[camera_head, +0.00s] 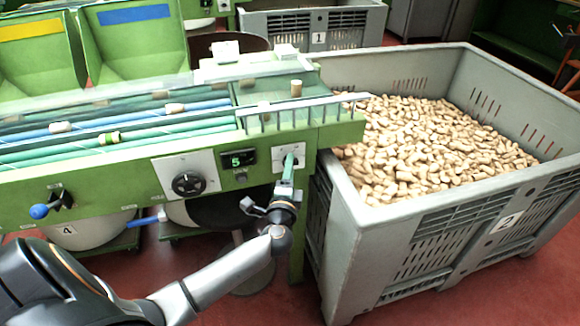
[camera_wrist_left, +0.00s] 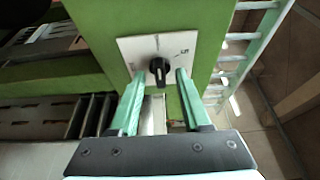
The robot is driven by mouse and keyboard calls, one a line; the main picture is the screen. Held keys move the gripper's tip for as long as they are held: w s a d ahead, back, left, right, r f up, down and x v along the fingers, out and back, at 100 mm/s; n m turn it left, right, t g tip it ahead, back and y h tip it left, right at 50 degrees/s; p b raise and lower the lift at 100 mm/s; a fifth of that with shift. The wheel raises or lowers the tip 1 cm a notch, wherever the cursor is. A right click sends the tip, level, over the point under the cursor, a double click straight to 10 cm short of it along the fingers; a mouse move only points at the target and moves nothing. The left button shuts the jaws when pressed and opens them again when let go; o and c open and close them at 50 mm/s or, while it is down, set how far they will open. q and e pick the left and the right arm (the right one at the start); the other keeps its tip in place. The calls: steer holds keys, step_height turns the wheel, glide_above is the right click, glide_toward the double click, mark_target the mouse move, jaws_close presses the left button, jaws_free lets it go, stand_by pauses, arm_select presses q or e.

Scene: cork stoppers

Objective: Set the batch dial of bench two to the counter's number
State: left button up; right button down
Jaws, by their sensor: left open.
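My left gripper (camera_head: 287,168) is in front of the small white switch plate (camera_head: 281,160) at the right end of the green bench front (camera_head: 110,190). In the left wrist view its two green fingers (camera_wrist_left: 157,88) are open, one on each side of a black knob (camera_wrist_left: 159,70) on that plate. Whether they touch the knob I cannot tell. A larger black round dial (camera_head: 188,184) sits on a white plate further left, with marks too small to read. Between them a dark counter display (camera_head: 236,160) shows a green 5. My right gripper is not in view.
A grey crate marked 2 (camera_head: 345,225), full of corks (camera_head: 430,140), stands close on the right. A blue-knobbed lever (camera_head: 40,211) and a blue handle (camera_head: 147,220) stick out at the left. A pale railing (camera_head: 300,104) edges the bench top.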

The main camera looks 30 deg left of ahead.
arm_select(q)
steer(key=shift+w+a, duration=0.25)
steer(key=shift+w, duration=0.2)
jaws_close()
